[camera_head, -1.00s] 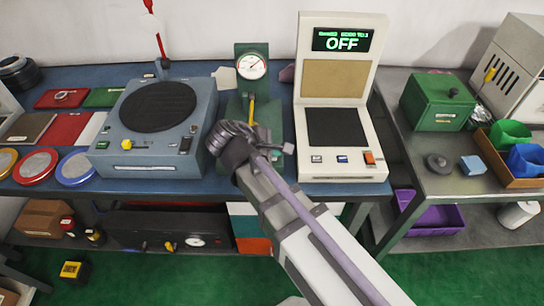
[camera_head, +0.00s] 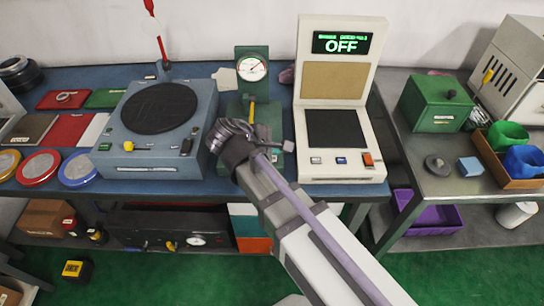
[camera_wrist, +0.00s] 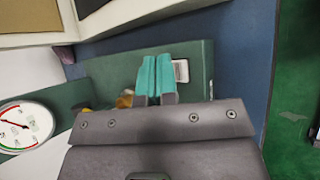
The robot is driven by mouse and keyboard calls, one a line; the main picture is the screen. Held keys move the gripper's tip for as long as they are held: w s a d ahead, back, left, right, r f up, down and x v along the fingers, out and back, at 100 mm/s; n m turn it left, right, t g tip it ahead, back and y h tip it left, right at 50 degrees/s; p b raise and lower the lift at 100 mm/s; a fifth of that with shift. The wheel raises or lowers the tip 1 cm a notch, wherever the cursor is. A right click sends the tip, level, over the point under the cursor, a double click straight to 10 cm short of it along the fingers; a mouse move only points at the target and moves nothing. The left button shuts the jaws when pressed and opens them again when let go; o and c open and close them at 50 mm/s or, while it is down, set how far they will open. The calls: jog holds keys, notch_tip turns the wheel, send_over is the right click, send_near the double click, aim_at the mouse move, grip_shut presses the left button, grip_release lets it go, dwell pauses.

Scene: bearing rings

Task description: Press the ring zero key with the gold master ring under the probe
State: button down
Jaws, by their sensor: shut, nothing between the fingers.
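The white instrument (camera_head: 341,177) stands upright with a display (camera_head: 342,42) that reads OFF. On its front are two small keys, a whitish-blue one (camera_head: 316,160) and a blue one (camera_head: 341,160), plus an orange switch (camera_head: 368,159); their labels are unreadable. The green gauge stand (camera_head: 276,113) with a round dial (camera_head: 252,68) is left of it. A gold-yellow part (camera_wrist: 125,99), partly hidden, shows beside my fingers; I cannot tell whether it is the master ring. My gripper (camera_wrist: 156,60) is shut and empty, over the stand's green base. In the head view my wrist hides the fingertips.
A grey-blue unit with a black disc (camera_head: 160,108) stands left of the stand. Coloured-rim discs (camera_head: 77,170) lie at the left edge. On the right table are a green box (camera_head: 437,103), a grey disc (camera_head: 437,165) and a blue block (camera_head: 470,167).

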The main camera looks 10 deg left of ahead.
jog(key=shift+r+p, duration=2.55)
jog(key=shift+r, duration=0.05)
jog(key=shift+f, duration=0.1)
